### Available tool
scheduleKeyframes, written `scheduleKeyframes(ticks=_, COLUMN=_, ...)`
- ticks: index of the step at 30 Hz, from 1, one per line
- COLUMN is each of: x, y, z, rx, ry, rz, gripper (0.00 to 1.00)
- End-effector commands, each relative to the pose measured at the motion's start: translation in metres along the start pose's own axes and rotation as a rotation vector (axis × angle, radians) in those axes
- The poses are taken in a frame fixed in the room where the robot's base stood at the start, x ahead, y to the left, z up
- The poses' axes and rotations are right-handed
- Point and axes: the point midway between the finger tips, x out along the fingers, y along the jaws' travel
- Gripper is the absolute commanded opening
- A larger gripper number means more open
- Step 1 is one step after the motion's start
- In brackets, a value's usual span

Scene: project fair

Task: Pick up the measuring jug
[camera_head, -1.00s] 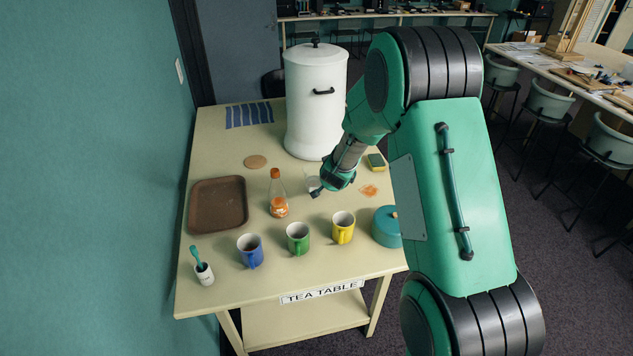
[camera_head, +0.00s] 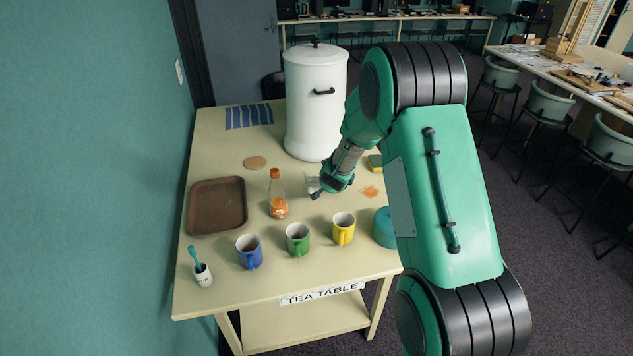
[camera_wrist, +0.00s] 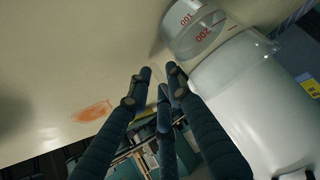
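The measuring jug (camera_head: 311,184) is a small clear vessel on the tea table, partly hidden by my gripper (camera_head: 325,190) in the head view. In the wrist view the jug (camera_wrist: 192,32) shows red 100 and 200 marks at the top, beside the white urn. My gripper's dark fingers (camera_wrist: 160,76) are spread with a gap between their tips and nothing in it. In the wrist view the tips lie below and left of the jug, apart from it in the picture.
The white urn (camera_head: 314,100) stands behind the jug. A sauce bottle (camera_head: 277,195) is to its left. Blue (camera_head: 249,252), green (camera_head: 298,239) and yellow (camera_head: 343,229) mugs stand in front. An orange stain (camera_head: 370,192), sponge (camera_head: 375,162) and teal pot (camera_head: 384,228) are right.

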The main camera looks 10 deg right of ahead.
Motion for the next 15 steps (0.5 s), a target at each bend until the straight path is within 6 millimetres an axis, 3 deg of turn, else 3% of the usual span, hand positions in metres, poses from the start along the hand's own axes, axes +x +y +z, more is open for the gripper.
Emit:
scheduleKeyframes(ticks=1, x=0.0000, y=0.0000, z=0.0001, rx=0.000, ry=0.000, rz=0.000, gripper=0.13)
scheduleKeyframes(ticks=3, x=0.0000, y=0.0000, z=0.0001, rx=0.000, ry=0.000, rz=0.000, gripper=0.00)
scheduleKeyframes(ticks=15, x=-0.0003, y=-0.0001, z=-0.0009, rx=0.000, ry=0.001, rz=0.000, gripper=0.00)
